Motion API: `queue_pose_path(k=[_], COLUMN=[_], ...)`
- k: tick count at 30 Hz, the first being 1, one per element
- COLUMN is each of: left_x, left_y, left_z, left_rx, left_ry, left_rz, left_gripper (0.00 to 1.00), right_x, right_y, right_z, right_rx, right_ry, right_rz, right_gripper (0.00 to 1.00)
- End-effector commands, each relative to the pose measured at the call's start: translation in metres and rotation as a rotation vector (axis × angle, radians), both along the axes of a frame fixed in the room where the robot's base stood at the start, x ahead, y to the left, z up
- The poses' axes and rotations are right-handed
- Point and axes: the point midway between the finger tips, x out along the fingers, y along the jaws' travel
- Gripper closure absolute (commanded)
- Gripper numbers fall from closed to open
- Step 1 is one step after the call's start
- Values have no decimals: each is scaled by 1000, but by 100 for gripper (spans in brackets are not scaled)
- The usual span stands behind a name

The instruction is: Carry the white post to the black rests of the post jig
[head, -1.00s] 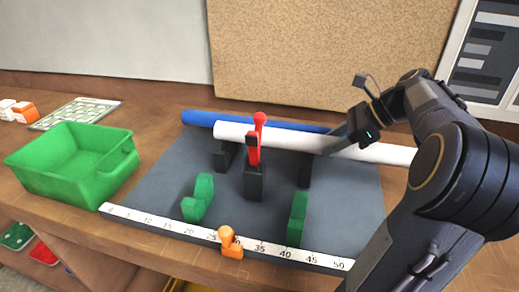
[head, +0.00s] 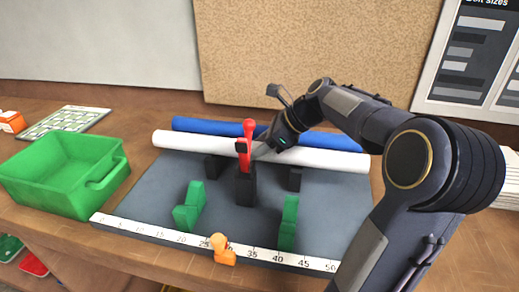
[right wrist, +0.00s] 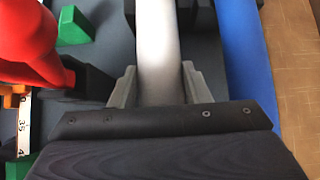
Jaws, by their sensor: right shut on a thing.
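The white post (head: 190,144) runs level across the rear of the post jig (head: 150,192), in front of a blue post (head: 190,125). My right gripper (head: 262,151) is shut on the white post near its middle. In the right wrist view, the fingers (right wrist: 157,88) grip both sides of the post (right wrist: 157,35). The left black rest (head: 213,168) and right black rest (head: 295,179) show just below the post; I cannot tell whether it touches them. My left gripper is not in view.
A red-handled clamp (head: 248,130) on a black block (head: 245,187) stands in front of the post's middle. Green blocks (head: 189,207) (head: 288,224) and an orange piece (head: 222,250) stand nearer the ruler strip (head: 175,235). A green bin (head: 60,175) is at the left.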

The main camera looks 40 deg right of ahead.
Motion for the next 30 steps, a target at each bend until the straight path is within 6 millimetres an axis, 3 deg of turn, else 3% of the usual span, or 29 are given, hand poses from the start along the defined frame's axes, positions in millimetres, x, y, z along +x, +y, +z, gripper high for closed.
queue_pose_path(k=[3, 13, 14, 18, 30], left_x=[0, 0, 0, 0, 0], left_y=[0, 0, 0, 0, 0], left_z=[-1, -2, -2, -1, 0], left_rx=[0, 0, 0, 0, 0], left_ry=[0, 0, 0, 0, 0], left_rz=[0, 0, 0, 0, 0], left_gripper=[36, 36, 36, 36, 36], right_x=[0, 0, 0, 0, -3], right_y=[0, 0, 0, 0, -4], right_z=[-10, -12, -13, -13, -5], right_rx=[1, 0, 0, 0, -2], right_ry=[-3, -4, -1, -1, -3], right_rz=[-1, -1, -1, -1, -2], right_gripper=[99, 99, 53, 35, 35])
